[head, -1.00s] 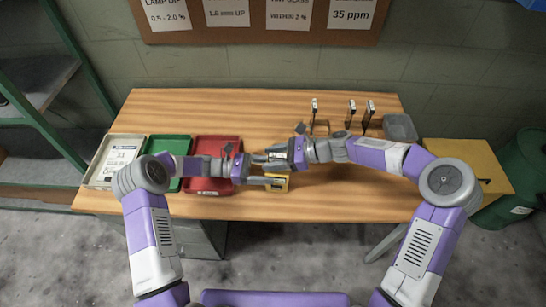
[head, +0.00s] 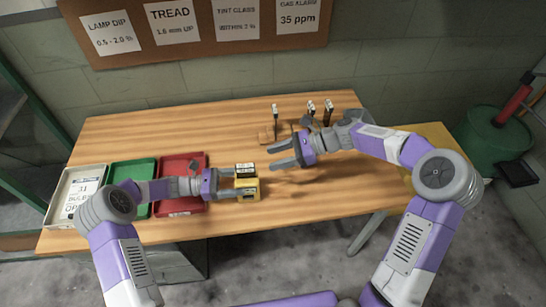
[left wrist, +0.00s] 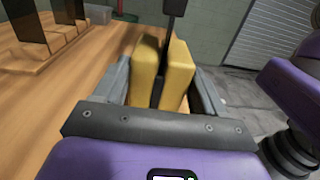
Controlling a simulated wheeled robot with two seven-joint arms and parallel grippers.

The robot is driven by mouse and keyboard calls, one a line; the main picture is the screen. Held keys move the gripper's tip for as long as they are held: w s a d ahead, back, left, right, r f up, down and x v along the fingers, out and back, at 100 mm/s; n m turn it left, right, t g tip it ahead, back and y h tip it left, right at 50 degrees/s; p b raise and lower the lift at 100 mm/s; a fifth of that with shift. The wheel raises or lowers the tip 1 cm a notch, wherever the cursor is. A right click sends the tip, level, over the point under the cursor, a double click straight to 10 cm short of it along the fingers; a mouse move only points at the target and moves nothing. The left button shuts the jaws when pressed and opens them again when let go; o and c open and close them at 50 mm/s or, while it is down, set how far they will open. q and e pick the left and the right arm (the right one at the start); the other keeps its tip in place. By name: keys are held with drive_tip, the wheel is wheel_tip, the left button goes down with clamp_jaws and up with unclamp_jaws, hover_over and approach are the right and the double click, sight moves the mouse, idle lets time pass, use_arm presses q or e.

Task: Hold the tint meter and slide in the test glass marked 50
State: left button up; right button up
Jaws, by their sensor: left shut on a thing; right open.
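My left gripper (head: 236,186) is shut on the yellow tint meter (head: 249,193) just above or on the table front; I cannot tell which. In the left wrist view the meter (left wrist: 147,72) sits between the grey fingers. A dark test glass (head: 245,169) with a pale label stands upright in its slot; its dark upper part shows in the left wrist view (left wrist: 174,8). The label is too small to read. My right gripper (head: 277,156) is open and empty, apart from the glass, to its upper right.
More dark glasses (head: 311,108) stand in a wooden rack (head: 267,135) at the back. White (head: 60,212), green (head: 140,173) and red (head: 181,161) trays are at the left. A yellow box (head: 443,140) is beyond the right edge. The table's middle is clear.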

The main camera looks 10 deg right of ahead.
use_arm(q)
drive_tip(key=o, duration=0.9)
drive_tip(key=shift+a, duration=0.1)
